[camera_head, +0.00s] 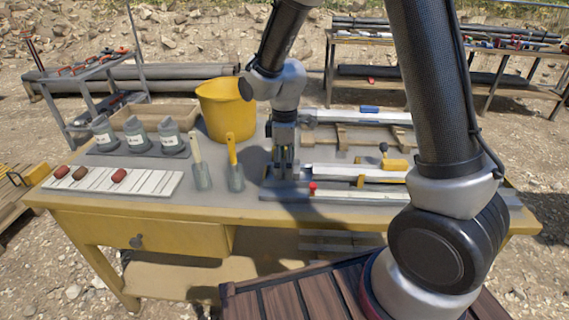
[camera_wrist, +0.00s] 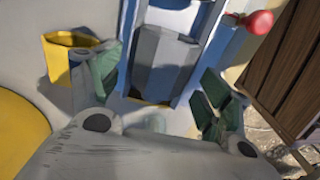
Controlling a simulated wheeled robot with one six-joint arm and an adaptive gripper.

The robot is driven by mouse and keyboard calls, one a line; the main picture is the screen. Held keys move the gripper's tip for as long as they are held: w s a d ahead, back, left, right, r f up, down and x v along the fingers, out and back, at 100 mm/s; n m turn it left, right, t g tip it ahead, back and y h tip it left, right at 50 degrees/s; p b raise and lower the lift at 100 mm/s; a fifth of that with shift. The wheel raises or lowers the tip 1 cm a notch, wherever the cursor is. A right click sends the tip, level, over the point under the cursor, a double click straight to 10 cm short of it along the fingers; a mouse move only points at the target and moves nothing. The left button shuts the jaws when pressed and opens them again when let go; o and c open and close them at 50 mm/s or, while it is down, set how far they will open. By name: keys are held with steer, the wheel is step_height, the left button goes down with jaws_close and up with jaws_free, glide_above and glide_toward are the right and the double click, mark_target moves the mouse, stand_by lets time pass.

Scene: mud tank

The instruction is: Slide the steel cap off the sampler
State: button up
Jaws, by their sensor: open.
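The sampler (camera_head: 350,171) lies along the right part of the yellow table, a long pale trough with its left end under my gripper (camera_head: 284,168). In the wrist view a grey faceted block, which looks like the steel cap (camera_wrist: 163,60), sits between two bluish rails. My gripper (camera_wrist: 160,90) is open, with one green-padded finger on each side of the block. I cannot tell whether either pad touches it. A red ball knob (camera_head: 313,187) stands at the sampler's front edge; it also shows in the wrist view (camera_wrist: 258,22). In the head view my gripper hides most of the cap.
A yellow bucket (camera_head: 226,108) stands behind and left of my gripper. Several grey jars (camera_head: 137,134) and a white core tray (camera_head: 112,182) are farther left. Another long trough (camera_head: 350,117) lies behind.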

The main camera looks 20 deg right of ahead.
step_height(320, 180, up, 12)
steer(key=shift+f, duration=0.15)
stand_by(0.4)
